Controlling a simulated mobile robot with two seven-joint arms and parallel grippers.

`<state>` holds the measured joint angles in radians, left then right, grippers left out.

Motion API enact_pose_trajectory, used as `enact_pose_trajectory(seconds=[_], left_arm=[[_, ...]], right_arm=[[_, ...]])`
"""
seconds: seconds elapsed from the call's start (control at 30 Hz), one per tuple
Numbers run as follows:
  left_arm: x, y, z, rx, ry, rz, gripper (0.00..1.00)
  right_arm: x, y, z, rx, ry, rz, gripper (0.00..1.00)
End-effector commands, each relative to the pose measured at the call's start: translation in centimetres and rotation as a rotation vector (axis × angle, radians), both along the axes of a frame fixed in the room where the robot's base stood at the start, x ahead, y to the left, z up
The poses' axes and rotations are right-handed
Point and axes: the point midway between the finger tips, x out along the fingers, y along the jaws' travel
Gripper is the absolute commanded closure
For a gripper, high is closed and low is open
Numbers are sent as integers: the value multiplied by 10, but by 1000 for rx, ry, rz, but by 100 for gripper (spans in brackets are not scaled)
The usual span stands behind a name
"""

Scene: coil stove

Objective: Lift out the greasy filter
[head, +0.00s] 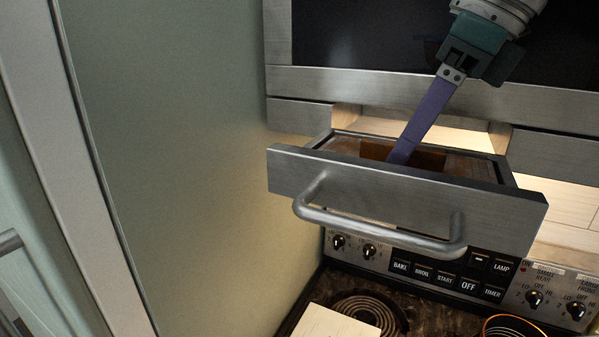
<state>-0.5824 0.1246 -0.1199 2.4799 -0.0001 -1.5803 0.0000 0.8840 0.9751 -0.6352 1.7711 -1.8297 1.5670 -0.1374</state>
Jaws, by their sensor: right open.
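A metal-fronted drawer (400,197) with a bar handle is pulled out below the dark-windowed unit above the stove. Inside it, a brown-orange surface (431,160), which looks like the greasy filter, shows behind the drawer front. Its lower part is hidden by the front panel. My right gripper (401,155) comes down from the upper right, with its purple finger reaching into the drawer over the brown surface. It is open; only one finger shows clearly. I cannot tell whether it touches the filter. My left gripper is not in view.
The drawer handle (380,228) juts out in front. Below are the stove's control panel (440,278) and a coil burner (370,312), with a pale board (338,325) beside it. A tall greenish panel (180,150) closes off the left side.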

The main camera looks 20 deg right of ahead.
Motion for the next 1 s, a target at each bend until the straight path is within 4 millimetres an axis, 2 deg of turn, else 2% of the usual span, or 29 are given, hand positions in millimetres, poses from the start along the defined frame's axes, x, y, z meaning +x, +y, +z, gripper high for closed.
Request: enact_pose_trajectory(seconds=[0.17, 0.63, 1.0], left_arm=[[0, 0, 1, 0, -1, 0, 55], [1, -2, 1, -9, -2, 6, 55], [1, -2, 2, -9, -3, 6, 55]], right_arm=[[0, 0, 1, 0, 0, 0, 49], [0, 0, 1, 0, 0, 0, 100], [0, 0, 1, 0, 0, 0, 100]])
